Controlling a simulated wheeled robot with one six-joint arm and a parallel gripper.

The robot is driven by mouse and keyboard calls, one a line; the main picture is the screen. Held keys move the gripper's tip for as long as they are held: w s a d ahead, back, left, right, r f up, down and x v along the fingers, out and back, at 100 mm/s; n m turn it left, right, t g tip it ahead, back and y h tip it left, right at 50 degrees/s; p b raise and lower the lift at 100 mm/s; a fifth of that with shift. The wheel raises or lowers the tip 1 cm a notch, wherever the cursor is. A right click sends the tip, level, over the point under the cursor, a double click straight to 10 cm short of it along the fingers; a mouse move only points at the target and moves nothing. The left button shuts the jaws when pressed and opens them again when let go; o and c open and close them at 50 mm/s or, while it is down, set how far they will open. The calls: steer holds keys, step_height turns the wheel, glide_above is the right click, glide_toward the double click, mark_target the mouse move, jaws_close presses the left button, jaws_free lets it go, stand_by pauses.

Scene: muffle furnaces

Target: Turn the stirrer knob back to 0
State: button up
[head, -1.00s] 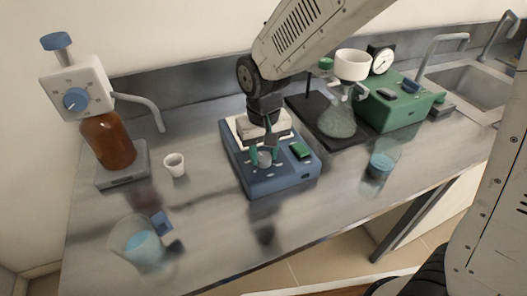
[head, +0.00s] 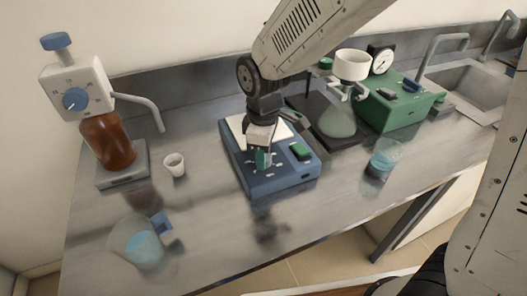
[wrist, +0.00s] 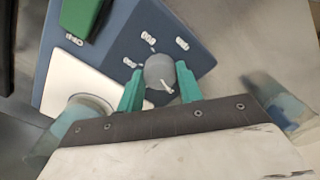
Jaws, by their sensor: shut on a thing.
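The blue stirrer (head: 290,178) stands in the middle of the bench, with a white top plate (head: 236,128) and a green switch (head: 301,151). In the wrist view, its round grey knob (wrist: 159,68) stands on the blue front panel (wrist: 190,25) with a white pointer line and small white marks around it. My gripper (wrist: 160,86) has its green fingers on both sides of the knob, shut on it. In the head view, the gripper (head: 263,160) points down at the front panel and hides most of the knob. The mark values are too small to read.
A brown bottle with a dispenser (head: 108,140) and a small white cup (head: 174,165) stand left. A beaker of blue liquid (head: 142,250) is front left, another beaker (head: 384,160) right. A flask (head: 338,122) and green pump unit (head: 395,108) stand behind right.

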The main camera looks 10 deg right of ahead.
steer(key=n, duration=0.4)
steer(key=shift+n, duration=0.4)
steer(key=n, duration=0.4)
steer(key=shift+r+n, duration=0.1)
steer(key=shift+n, duration=0.2)
steer(key=shift+w, duration=0.1)
steer(key=o, duration=1)
step_height(320, 180, up, 8)
steer(key=shift+f, duration=0.1)
